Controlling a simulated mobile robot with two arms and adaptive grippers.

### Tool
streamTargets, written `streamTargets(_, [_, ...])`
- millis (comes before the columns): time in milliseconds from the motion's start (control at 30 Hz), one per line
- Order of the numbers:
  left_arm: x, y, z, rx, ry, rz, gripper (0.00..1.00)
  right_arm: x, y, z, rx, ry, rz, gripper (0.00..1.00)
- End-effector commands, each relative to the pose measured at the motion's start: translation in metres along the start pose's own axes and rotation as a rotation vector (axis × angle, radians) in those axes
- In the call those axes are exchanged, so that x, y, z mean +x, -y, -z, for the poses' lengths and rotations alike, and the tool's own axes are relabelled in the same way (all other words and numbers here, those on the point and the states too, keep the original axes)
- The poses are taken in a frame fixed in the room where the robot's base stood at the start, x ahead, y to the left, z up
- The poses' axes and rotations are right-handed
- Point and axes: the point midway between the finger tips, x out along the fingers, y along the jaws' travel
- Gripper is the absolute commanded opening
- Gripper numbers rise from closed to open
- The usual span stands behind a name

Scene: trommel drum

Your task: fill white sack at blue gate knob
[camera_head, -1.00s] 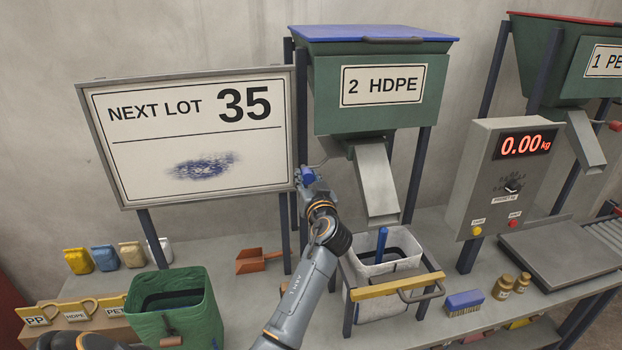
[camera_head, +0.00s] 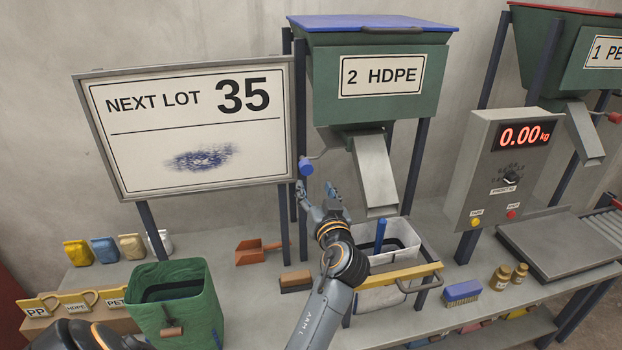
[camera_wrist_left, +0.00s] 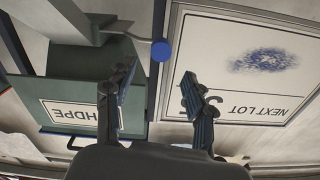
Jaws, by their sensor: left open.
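The blue gate knob (camera_head: 306,167) sits on a thin rod beside the chute (camera_head: 376,180) of the green hopper marked 2 HDPE (camera_head: 375,112). My left gripper (camera_head: 316,188) is open and empty, just below and right of the knob in the head view, apart from it. In the left wrist view the knob (camera_wrist_left: 161,50) shows beyond the gap between the open fingers (camera_wrist_left: 158,82). The white sack (camera_head: 405,236) hangs open in a stand below the chute, with a blue upright piece (camera_head: 381,235) at its mouth. No material shows in the chute. My right gripper is not in view.
The stand has a yellow front bar (camera_head: 395,275). A green sack (camera_head: 178,295) stands left. A board reading NEXT LOT 35 (camera_head: 190,130) is behind. A scale display (camera_head: 524,135) reads 0.00 kg at right.

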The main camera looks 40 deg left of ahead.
Motion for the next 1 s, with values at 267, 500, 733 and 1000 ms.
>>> streamTargets(267, [-0.025, 0.0, 0.0, 0.0, 0.001, 0.001, 0.54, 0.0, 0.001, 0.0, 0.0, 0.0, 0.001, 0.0])
streamTargets(500, [-0.025, 0.0, 0.0, 0.0, 0.0, 0.001, 0.54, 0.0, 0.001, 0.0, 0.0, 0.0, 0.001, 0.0])
streamTargets(733, [-0.025, 0.0, 0.0, 0.0, 0.0, 0.001, 0.54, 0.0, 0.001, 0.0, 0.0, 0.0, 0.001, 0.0])
streamTargets(1000, [-0.025, 0.0, 0.0, 0.0, 0.0, 0.001, 0.54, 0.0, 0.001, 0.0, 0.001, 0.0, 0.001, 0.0])
